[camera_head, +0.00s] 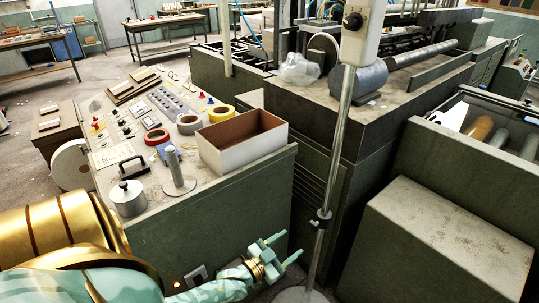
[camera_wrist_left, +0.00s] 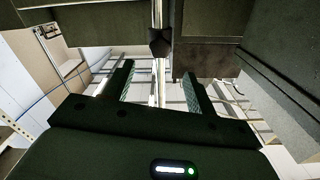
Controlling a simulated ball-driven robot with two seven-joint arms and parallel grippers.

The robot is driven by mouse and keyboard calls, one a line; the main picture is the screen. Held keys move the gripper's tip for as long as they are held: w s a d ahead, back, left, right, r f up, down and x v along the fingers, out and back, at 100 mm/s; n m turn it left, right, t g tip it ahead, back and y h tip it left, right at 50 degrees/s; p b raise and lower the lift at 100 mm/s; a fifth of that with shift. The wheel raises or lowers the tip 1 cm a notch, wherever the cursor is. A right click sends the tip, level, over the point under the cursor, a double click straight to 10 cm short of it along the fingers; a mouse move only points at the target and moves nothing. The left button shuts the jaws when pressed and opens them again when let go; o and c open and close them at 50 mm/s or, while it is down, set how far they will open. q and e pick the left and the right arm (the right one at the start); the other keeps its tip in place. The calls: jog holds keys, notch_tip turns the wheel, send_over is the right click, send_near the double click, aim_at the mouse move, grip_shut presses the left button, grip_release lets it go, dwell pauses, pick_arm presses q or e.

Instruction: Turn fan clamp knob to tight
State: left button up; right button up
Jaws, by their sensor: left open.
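The fan stand is a thin silver pole (camera_head: 334,150) with a pale control box (camera_head: 361,32) at its top and a round base (camera_head: 301,295) on the floor. A small black clamp with its knob (camera_head: 320,217) sits on the pole's lower part. In the left wrist view the dark clamp knob (camera_wrist_left: 160,43) shows on the pole just beyond the fingertips. My left gripper (camera_head: 286,247) is open and empty, to the left of and slightly below the clamp, apart from it. In the wrist view its fingers (camera_wrist_left: 157,76) point toward the pole, one on either side. My right gripper is not in view.
A green control console (camera_head: 215,215) stands left of the pole, bearing an open white box (camera_head: 242,150), tape rolls (camera_head: 189,124) and a metal pot (camera_head: 128,199). The large machine (camera_head: 310,130) stands behind the pole. A green cabinet (camera_head: 450,240) is to the right.

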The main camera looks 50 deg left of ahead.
pick_arm(q)
jog(key=s, duration=0.7)
jog(key=shift+a, duration=0.3)
